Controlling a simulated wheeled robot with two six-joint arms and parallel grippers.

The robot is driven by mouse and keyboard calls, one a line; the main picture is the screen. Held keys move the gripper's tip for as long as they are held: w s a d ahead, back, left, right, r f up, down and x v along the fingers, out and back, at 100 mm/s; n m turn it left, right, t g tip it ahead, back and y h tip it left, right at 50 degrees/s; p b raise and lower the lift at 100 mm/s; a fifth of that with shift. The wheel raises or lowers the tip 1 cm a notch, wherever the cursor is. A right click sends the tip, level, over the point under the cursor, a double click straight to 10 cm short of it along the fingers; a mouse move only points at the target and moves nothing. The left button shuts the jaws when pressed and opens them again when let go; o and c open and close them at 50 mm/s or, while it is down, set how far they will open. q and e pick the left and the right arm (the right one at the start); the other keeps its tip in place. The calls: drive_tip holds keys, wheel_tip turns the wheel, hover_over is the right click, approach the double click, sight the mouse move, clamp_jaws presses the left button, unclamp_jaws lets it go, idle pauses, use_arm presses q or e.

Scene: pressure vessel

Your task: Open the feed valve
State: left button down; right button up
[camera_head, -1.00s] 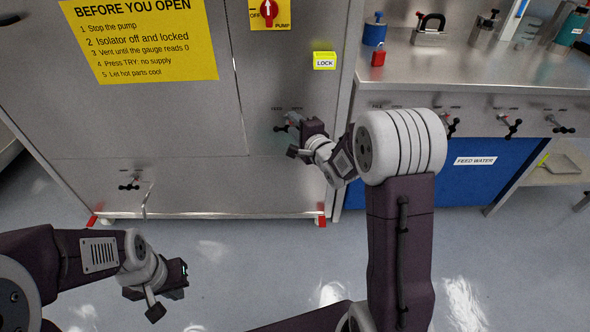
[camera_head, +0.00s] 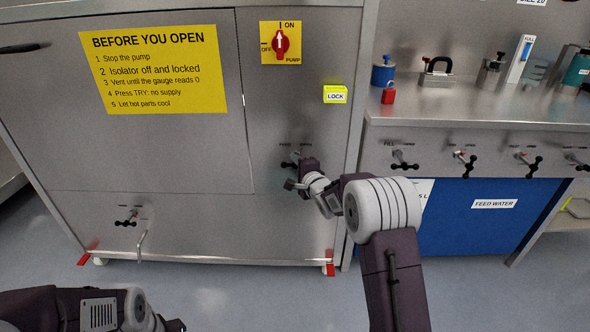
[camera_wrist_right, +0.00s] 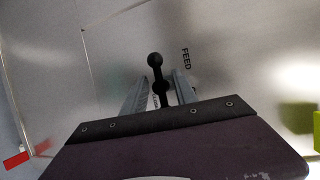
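The feed valve (camera_head: 288,163) is a small dark handle on the steel cabinet front, under a small label that starts with FEED. In the right wrist view its black ball-ended handle (camera_wrist_right: 156,75) stands beside the printed word FEED. My right gripper (camera_head: 297,167) is at the valve and partly covers it. In the wrist view its two grey fingers (camera_wrist_right: 158,92) are apart, one on each side of the handle, with gaps showing. My left gripper (camera_head: 180,326) is mostly cut off at the bottom edge, and its fingers cannot be made out.
A red pump switch (camera_head: 281,43), a yellow LOCK box (camera_head: 335,95) and a yellow notice (camera_head: 155,68) are on the cabinet. Another valve (camera_head: 128,219) sits low left. A steel bench (camera_head: 450,115) with several valves stands right, above a blue FEED WATER panel (camera_head: 470,225).

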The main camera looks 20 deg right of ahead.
clamp_jaws()
drive_tip(key=n+g+h+p, duration=0.1)
drive_tip(key=p, duration=0.1)
drive_tip(key=shift+n+p, duration=0.3)
drive_tip(key=shift+p, duration=0.1)
drive_tip(key=n+g+h+p, duration=0.1)
drive_tip(key=n+p, duration=0.1)
drive_tip(key=shift+a+n+p, duration=0.1)
drive_tip(key=shift+n+p, duration=0.2)
drive_tip(key=n+h+p, duration=0.2)
drive_tip(key=p, duration=0.5)
drive_tip(key=n+g+h+p, duration=0.1)
drive_tip(key=n+h+p, duration=0.1)
drive_tip(key=p, duration=0.6)
drive_tip(key=shift+s+r+n+g+h, duration=0.15)
drive_tip(key=shift+n+g+h, duration=0.15)
drive_tip(key=shift+n, duration=0.5)
drive_tip(key=shift+d+n+h+p, duration=0.2)
drive_tip(key=shift+n+h+p, duration=0.35)
drive_tip(key=shift+p, duration=0.3)
drive_tip(key=shift+n+p, duration=0.4)
drive_tip(key=shift+n, duration=0.05)
drive_tip(key=shift+d+h, duration=0.1)
drive_tip(key=shift+h, duration=0.25)
